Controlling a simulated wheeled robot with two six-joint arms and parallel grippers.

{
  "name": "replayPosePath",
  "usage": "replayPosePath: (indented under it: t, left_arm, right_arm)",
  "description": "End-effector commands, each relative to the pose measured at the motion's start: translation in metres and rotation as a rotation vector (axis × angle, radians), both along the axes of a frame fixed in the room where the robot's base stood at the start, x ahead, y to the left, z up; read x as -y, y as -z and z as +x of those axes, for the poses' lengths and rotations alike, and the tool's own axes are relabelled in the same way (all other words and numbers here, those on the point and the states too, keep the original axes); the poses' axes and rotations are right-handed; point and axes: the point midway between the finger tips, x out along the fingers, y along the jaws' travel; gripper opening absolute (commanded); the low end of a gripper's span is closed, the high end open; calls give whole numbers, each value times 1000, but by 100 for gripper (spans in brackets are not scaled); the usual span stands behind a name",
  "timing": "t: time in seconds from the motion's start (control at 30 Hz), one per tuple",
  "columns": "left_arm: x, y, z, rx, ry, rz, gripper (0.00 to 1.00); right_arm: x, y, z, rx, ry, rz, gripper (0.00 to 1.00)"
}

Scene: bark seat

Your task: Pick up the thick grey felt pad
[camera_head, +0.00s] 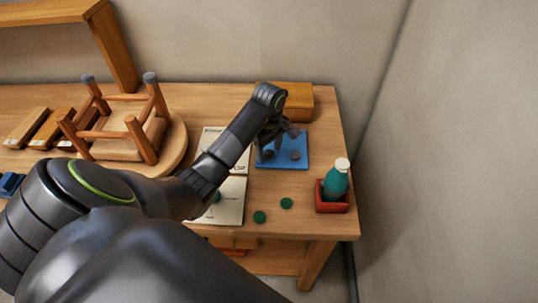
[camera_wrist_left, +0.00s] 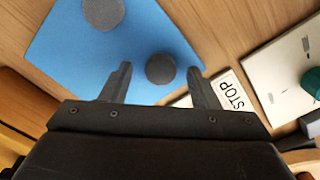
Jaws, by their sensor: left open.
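Two round grey pads lie on a blue mat (camera_head: 282,164) on the table. The left one (camera_head: 267,155) is darker in the left wrist view (camera_wrist_left: 160,68), and the right one (camera_head: 295,155) looks lighter there (camera_wrist_left: 103,13). I cannot tell for sure which is thicker. My left gripper (camera_head: 278,144) is open and empty above the mat. In the left wrist view, the darker pad shows between its fingertips (camera_wrist_left: 159,70). My right gripper is not in view.
An upturned wooden stool (camera_head: 140,145) stands at left. Open white pages (camera_head: 230,205) lie left of the mat. A wooden block (camera_head: 298,100) is behind it. A teal bottle (camera_head: 336,182) stands in a red tray (camera_head: 332,207) at right. Green discs (camera_head: 286,203) lie in front.

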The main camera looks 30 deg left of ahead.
Motion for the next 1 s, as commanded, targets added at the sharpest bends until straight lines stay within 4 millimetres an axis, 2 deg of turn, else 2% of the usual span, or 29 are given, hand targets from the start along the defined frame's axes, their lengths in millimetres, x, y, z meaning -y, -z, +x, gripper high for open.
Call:
replayPosePath:
  t: [0.27,0.37,0.6,0.67,1.0]
  left_arm:
    - [0,4,0,0,0,1,55]
    - [0,4,0,0,0,1,45]
    - [0,4,0,1,0,1,13]
    - [0,4,0,1,0,1,8]
    - [0,0,1,3,0,1,7]
  right_arm:
    - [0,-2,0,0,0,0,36]
    - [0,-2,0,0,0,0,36]
    - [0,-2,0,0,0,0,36]
    - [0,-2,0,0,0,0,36]
    - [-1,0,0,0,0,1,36]
